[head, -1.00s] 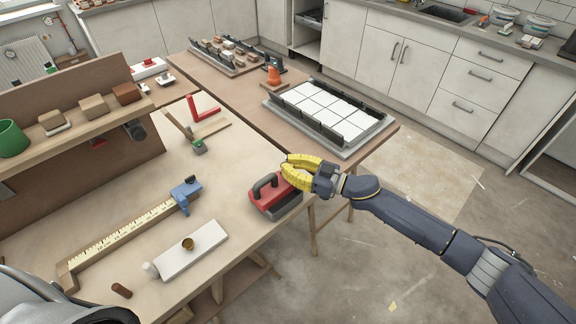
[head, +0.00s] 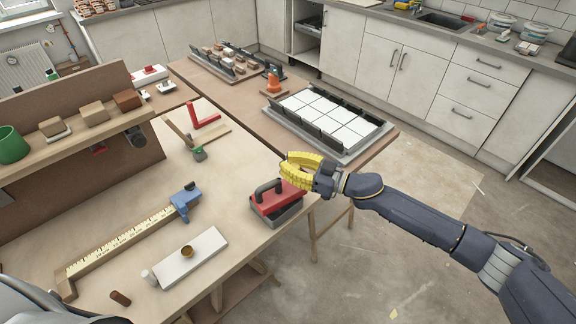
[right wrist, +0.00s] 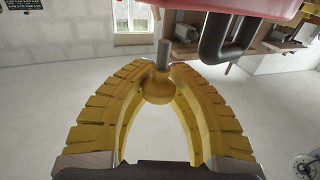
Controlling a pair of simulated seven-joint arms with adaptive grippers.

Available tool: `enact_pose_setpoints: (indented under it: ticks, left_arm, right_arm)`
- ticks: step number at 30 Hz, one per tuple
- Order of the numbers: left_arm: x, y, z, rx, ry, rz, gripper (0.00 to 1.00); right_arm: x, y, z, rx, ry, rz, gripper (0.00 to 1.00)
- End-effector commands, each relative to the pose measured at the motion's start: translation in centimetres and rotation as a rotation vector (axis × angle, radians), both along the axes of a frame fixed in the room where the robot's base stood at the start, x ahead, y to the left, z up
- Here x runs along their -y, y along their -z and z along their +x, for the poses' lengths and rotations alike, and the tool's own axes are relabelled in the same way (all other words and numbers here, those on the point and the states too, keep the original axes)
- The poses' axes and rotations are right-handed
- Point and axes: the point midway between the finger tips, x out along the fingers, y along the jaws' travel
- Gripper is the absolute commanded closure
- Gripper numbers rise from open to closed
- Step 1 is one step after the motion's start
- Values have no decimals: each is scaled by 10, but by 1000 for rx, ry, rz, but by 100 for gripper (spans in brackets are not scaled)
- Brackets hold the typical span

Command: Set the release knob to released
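The red lifter (head: 279,203) with a dark loop handle (head: 268,187) and grey lower part sits at the bench's right edge. In the right wrist view its red body (right wrist: 240,5) and dark handle (right wrist: 226,40) show at the top. A round brass-coloured knob (right wrist: 158,90) on a grey stem lies between the yellow fingers of my right gripper (right wrist: 160,74). The fingers close in on the knob from both sides. In the head view my right gripper (head: 284,166) is at the lifter's right side and hides the knob. My left gripper is out of view.
A white board (head: 198,262) with a small brass piece lies at the bench front. A ruler with a blue clamp (head: 184,196) and a red square (head: 204,117) lie nearby.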

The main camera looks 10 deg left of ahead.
Motion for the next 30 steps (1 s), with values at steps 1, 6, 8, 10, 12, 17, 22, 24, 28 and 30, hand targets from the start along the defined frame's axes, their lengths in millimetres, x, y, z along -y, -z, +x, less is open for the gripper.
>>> enact_pose_setpoints:
  ticks: [1,6,8,10,12,17,22,24,28,30]
  left_arm:
    - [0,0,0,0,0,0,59]
    - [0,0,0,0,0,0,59]
    - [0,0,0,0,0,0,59]
    - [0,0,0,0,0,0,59]
    - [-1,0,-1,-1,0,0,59]
    - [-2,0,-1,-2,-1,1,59]
    - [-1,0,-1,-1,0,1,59]
    - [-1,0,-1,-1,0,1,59]
    - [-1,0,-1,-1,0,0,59]
    - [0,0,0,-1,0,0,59]
  right_arm:
    - [0,0,0,0,0,0,84]
    - [0,1,0,0,0,-1,64]
    - [0,1,0,0,0,-1,64]
    - [0,1,0,0,0,-2,64]
    - [0,2,0,0,0,-2,64]
    - [6,2,-1,-1,1,-3,64]
    - [28,2,-5,0,2,-4,64]
    - [41,2,-8,-1,2,-3,64]
    - [63,2,-13,-1,2,-4,64]
    - [75,2,-16,-2,1,-3,64]
